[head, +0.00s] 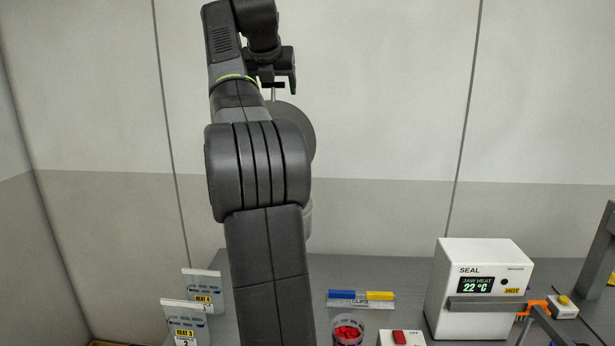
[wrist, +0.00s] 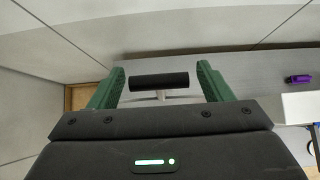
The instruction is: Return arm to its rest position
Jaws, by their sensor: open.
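My arm stands raised in the middle of the head view. My gripper (head: 283,86) is high up, partly hidden behind the arm's upper links. In the wrist view my gripper (wrist: 160,74) has its two green fingers spread wide. A black bar (wrist: 160,81) on a pale stem shows between the fingers in the picture. A dark bar on a thin stem (head: 273,85) also shows beside the gripper in the head view. I see no finger touching the bar, and I cannot tell its distance from them.
A white SEAL box (head: 476,270) reading 22 °C stands on the grey bench at right. Blue and yellow clips (head: 361,295), a cup of red pieces (head: 347,334) and a red-switch box (head: 401,338) sit nearer. HEAT 4 (head: 203,291) and HEAT 3 (head: 186,322) holders stand left.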

